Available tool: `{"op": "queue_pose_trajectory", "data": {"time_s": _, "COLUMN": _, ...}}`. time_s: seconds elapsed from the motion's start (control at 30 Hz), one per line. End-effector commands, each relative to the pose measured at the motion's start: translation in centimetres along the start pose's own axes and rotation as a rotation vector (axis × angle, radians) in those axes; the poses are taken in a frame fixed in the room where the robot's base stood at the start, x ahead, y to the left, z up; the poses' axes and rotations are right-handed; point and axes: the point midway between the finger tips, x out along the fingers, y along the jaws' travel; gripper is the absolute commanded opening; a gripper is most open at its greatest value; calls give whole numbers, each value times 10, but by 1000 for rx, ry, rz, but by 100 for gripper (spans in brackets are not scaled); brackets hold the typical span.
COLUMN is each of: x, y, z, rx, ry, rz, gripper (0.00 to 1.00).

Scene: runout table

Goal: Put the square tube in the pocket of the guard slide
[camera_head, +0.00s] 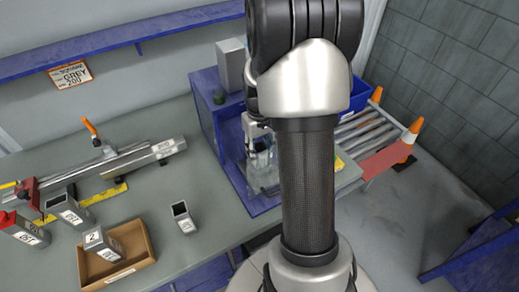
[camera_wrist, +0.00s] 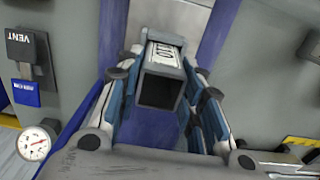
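My gripper (camera_wrist: 160,66) is shut on a grey square tube (camera_wrist: 163,56) with a white printed label. Its dark open end faces the wrist camera, and its sides lie between the two fingers. In the head view my gripper (camera_head: 258,135) hangs inside the blue machine bay, above a clear guard piece (camera_head: 265,176). This may be the guard slide, but its pocket is not clearly visible. The held tube is hard to make out there, partly hidden by my arm. More square tubes stand on the bench, one alone (camera_head: 184,218) and one in a cardboard tray (camera_head: 118,274).
A measuring rail (camera_head: 130,160) with an orange-handled clamp lies on the bench at left. The wrist view shows a pressure gauge (camera_wrist: 34,144) and a VENT block (camera_wrist: 28,48) at left.

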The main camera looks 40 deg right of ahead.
Motion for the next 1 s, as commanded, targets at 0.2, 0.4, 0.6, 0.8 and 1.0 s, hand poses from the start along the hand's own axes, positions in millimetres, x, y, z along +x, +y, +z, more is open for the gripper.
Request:
{"op": "queue_pose_trajectory", "data": {"time_s": 0.2, "x": -1, "y": 0, "z": 0, "rx": 0, "ry": 0, "rz": 0, "gripper": 51}}
{"op": "queue_pose_trajectory", "data": {"time_s": 0.4, "x": -1, "y": 0, "z": 0, "rx": 0, "ry": 0, "rz": 0, "gripper": 53}}
{"op": "queue_pose_trajectory", "data": {"time_s": 0.6, "x": -5, "y": 0, "z": 0, "rx": 0, "ry": 1, "rz": 0, "gripper": 53}}
{"op": "queue_pose_trajectory", "data": {"time_s": 0.8, "x": -37, "y": 0, "z": -1, "rx": 0, "ry": 4, "rz": 1, "gripper": 53}}
{"op": "queue_pose_trajectory", "data": {"time_s": 1.0, "x": -82, "y": 0, "z": -1, "rx": 0, "ry": 4, "rz": 1, "gripper": 53}}
